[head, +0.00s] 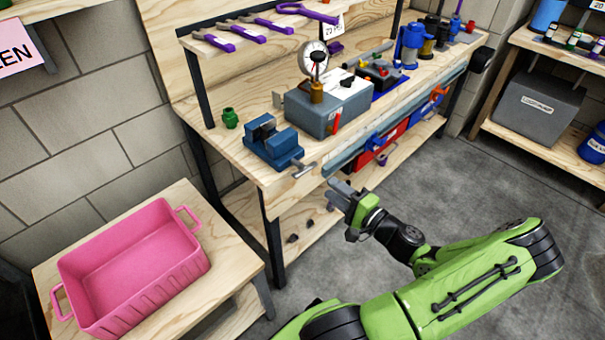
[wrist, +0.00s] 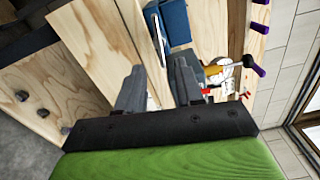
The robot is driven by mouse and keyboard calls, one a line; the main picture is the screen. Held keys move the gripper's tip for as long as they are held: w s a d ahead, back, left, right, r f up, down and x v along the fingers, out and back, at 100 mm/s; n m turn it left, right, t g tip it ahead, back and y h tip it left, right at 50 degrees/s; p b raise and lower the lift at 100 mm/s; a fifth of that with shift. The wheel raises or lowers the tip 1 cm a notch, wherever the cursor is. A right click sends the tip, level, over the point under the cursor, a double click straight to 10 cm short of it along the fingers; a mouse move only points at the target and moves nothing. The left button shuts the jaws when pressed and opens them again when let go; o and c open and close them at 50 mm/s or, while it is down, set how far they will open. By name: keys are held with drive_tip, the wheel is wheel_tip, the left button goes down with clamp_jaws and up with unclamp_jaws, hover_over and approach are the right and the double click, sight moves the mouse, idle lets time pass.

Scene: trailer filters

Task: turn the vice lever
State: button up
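The blue vice (head: 272,142) sits at the front left corner of the wooden workbench. Its grey metal lever (head: 304,170) sticks out past the bench's front edge. My gripper (head: 333,193) is apart from the lever, in front of the bench, lower and to the right in the head view. In the wrist view my gripper (wrist: 158,78) has its two dark fingers spread with nothing between them. The blue vice (wrist: 176,22) shows beyond the fingers there, with the lever (wrist: 158,30) at its left side, partly hard to make out.
A grey box (head: 328,105) with a dial gauge (head: 313,57) stands right of the vice. A green part (head: 230,117) is behind it. A pink crate (head: 135,265) stands on a low table at left. The bench's lower shelf (head: 310,228) is under my gripper.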

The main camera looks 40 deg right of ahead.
sight(305, 169)
drive_tip(key=w, duration=0.5)
drive_tip(key=w+b, duration=0.1)
drive_tip(key=w, duration=0.5)
drive_tip(key=shift+a+b, duration=0.2)
drive_tip(key=shift+b, duration=0.1)
clamp_jaws()
